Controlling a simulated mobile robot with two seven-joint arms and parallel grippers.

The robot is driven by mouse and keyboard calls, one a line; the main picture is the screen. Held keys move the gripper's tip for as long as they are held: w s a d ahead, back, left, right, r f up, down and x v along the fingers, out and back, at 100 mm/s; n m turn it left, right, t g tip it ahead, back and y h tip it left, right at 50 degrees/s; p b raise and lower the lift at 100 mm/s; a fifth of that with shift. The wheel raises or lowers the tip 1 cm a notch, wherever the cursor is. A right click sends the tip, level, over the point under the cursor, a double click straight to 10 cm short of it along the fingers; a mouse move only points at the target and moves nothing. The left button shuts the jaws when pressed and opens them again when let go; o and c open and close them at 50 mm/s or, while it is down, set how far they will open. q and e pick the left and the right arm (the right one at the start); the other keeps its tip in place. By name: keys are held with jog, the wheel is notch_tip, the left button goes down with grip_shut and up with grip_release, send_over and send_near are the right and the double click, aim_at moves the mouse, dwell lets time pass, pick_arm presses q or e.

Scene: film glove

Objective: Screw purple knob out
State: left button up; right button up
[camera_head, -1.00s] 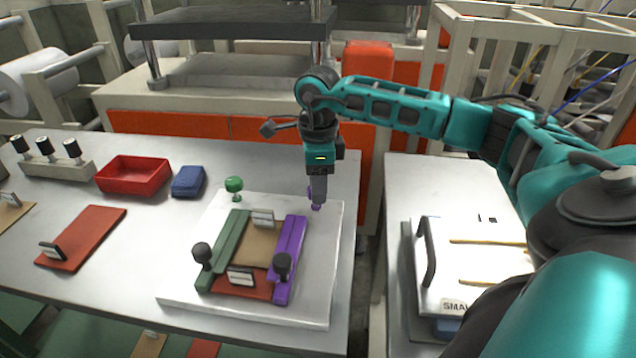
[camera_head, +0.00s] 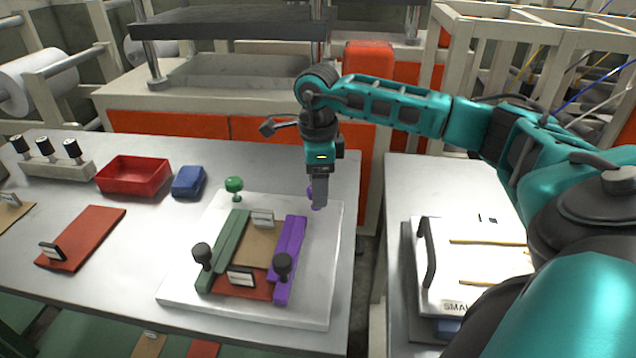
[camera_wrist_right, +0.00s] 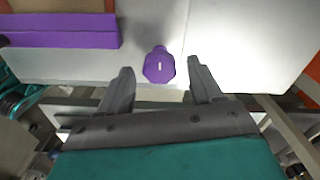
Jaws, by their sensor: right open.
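The purple knob (camera_wrist_right: 159,66) stands on the white plate (camera_head: 250,312), near its far right corner. In the head view only a sliver of the knob (camera_head: 312,196) shows, mostly hidden behind my right gripper (camera_head: 320,204). In the right wrist view my right gripper (camera_wrist_right: 163,84) is open, one finger on each side of the knob's near end, with a gap on both sides. The purple bar (camera_head: 288,260) lies on the plate, apart from the knob. My left gripper is not in view.
A green knob (camera_head: 234,185) stands at the plate's far left corner. A green bar (camera_head: 223,250) and black-topped handles (camera_head: 202,254) are on the plate. A red bin (camera_head: 133,176) and blue box (camera_head: 188,181) sit left. A press stands behind.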

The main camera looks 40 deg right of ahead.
notch_tip(320, 180, up, 13)
jog(key=shift+f+p, duration=0.2)
jog(key=shift+p, duration=0.1)
dwell(0.5)
